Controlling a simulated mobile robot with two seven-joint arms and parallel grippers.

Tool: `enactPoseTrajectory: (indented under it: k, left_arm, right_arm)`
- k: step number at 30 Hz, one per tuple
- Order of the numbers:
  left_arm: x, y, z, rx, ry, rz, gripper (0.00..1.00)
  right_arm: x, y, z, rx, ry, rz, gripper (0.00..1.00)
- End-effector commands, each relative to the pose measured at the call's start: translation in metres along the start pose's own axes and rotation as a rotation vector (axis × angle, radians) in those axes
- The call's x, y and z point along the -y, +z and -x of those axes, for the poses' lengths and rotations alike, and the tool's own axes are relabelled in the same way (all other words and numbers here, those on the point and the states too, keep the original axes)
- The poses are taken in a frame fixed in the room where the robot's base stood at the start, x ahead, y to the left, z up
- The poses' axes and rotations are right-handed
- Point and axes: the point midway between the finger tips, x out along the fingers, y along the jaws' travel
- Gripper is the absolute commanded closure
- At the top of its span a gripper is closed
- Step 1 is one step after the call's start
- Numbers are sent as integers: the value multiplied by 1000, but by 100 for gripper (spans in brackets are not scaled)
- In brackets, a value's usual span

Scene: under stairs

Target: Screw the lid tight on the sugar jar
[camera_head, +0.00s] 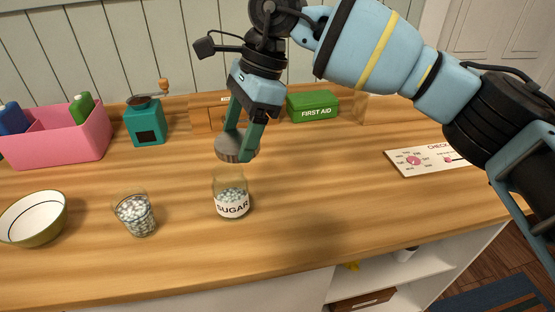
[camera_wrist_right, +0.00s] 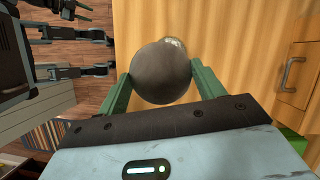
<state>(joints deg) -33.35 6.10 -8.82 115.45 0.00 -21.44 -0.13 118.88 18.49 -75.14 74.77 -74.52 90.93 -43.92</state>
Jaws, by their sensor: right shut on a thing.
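The sugar jar (camera_head: 231,201) is a clear glass jar with a white SUGAR label. It stands upright on the wooden counter, filled with pale bits, and its top is uncovered. My right gripper (camera_head: 238,156) is shut on a round grey lid (camera_head: 231,147). The lid is tilted and held above the jar, apart from its rim. In the right wrist view the lid (camera_wrist_right: 160,72) sits between the two green fingers and hides most of what lies behind it. My left gripper is not seen in the head view.
A glass of pale bits (camera_head: 136,215) and a bowl (camera_head: 34,218) stand left of the jar. Behind are a pink caddy (camera_head: 75,143), a teal grinder (camera_head: 146,124) and a green first aid box (camera_head: 313,105). A card (camera_head: 432,160) lies right; the counter between is clear.

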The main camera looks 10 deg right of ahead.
Motion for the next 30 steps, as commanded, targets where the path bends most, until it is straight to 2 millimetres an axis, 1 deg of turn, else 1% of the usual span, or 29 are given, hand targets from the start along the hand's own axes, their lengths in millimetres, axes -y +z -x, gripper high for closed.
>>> enactPoseTrajectory:
  k: [1,4,10,16,20,30]
  left_arm:
    - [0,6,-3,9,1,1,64]
    - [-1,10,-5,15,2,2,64]
    - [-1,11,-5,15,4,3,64]
    - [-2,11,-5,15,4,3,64]
    - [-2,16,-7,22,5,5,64]
    - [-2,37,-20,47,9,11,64]
  right_arm:
    - [5,6,-1,3,-15,-37,69]
    - [10,18,3,7,-42,-100,69]
    - [14,26,7,11,-62,-149,69]
    - [14,25,6,10,-62,-150,69]
    - [14,23,1,10,-60,-149,69]
    - [14,11,-28,10,-58,-150,69]
